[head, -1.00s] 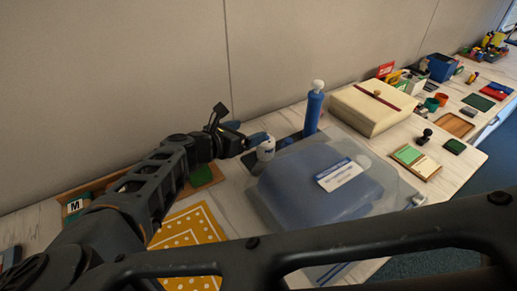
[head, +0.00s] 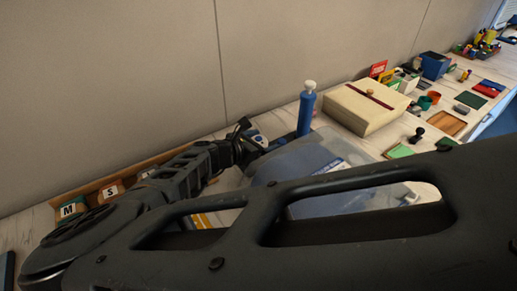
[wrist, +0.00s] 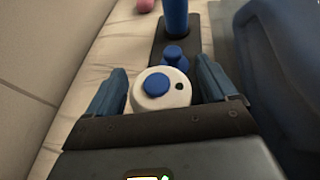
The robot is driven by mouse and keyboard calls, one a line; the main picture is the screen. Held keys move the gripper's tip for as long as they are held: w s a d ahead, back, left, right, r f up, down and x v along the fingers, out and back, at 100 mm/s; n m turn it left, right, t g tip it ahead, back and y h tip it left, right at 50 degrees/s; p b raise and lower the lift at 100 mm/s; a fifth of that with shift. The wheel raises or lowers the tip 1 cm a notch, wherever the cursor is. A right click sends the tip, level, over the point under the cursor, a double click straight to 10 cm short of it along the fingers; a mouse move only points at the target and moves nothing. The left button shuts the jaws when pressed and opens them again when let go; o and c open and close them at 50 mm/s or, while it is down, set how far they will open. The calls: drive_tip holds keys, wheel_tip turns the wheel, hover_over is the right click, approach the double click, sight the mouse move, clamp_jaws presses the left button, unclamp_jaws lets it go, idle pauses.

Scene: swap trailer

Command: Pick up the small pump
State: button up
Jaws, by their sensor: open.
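A small white, round-topped item with a blue cap, which looks like the small pump (wrist: 181,98), stands between my fingers in the wrist view. My gripper (wrist: 160,77) is open, with one blue finger on each side of it. I cannot tell whether either finger touches it. In the head view the white item (head: 259,139) shows just beyond my gripper (head: 250,137), partly hidden by it. A taller blue cylinder with a white knob (head: 306,112) stands upright beyond it; its lower part also shows in the wrist view (wrist: 175,18).
A dark base with a small blue knob (wrist: 175,55) lies just ahead. A translucent blue-grey case (head: 300,160) is close on the right. A cream box (head: 365,108) stands farther right. The wall runs close on the left.

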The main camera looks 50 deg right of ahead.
drive_tip(key=c, duration=1.2)
drive_tip(key=shift+c, duration=0.2)
